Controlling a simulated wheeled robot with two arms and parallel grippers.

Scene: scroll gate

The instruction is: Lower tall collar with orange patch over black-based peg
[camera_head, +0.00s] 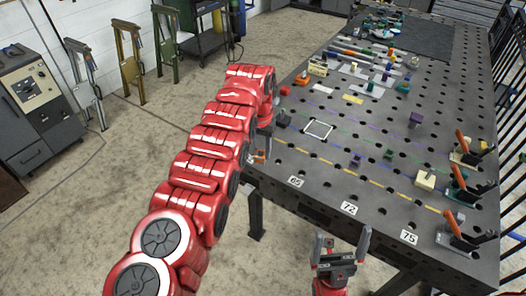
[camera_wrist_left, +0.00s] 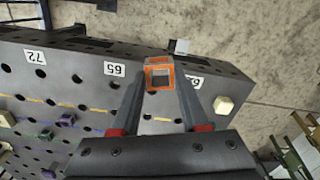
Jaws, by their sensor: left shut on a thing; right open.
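My left gripper (camera_wrist_left: 161,66) is shut on the collar (camera_wrist_left: 160,76), a square hollow piece with orange faces in the left wrist view. It holds the collar over the table's edge near the number plates. In the head view my red left arm largely hides this gripper (camera_head: 264,142), and a small orange patch shows below it. My right gripper (camera_head: 342,246) is open and empty in front of the table's near edge. I cannot pick out the black-based peg with certainty. A small dark piece (camera_head: 283,119) stands just right of the left gripper in the head view.
The grey perforated table (camera_head: 330,180) carries a white square outline (camera_head: 318,129), purple pieces, a cream block (camera_head: 425,180) and toggle clamps (camera_head: 462,235) on the right. Another cream block (camera_wrist_left: 223,105) sits right of the collar in the wrist view. Parts and tools crowd the far end.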

